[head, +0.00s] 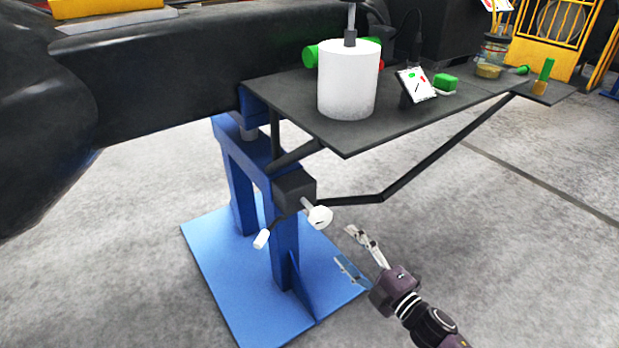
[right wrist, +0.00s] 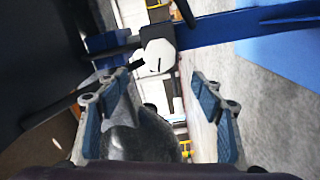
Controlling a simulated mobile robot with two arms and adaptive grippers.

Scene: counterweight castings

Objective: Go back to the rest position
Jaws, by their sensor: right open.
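My right gripper (head: 350,248) comes in from the lower right in the head view. It is open, with nothing seen between its fingers, and hangs over the floor beside the blue stand (head: 284,225). A white round knob (head: 320,217) on the stand's dark block is up and left of the fingertips, apart from them in the picture. In the right wrist view the two blue-padded fingers are spread (right wrist: 153,92), and a white rounded part (right wrist: 159,56) shows beyond them. My left gripper is not in view.
A dark shelf (head: 440,115) juts out above the gripper, with a diagonal brace (head: 430,162) under it. A white cylinder (head: 348,85), a small tilted display (head: 416,85) and green parts stand on it. A large black casting (head: 170,70) fills the left. Grey floor (head: 530,250) at right is clear.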

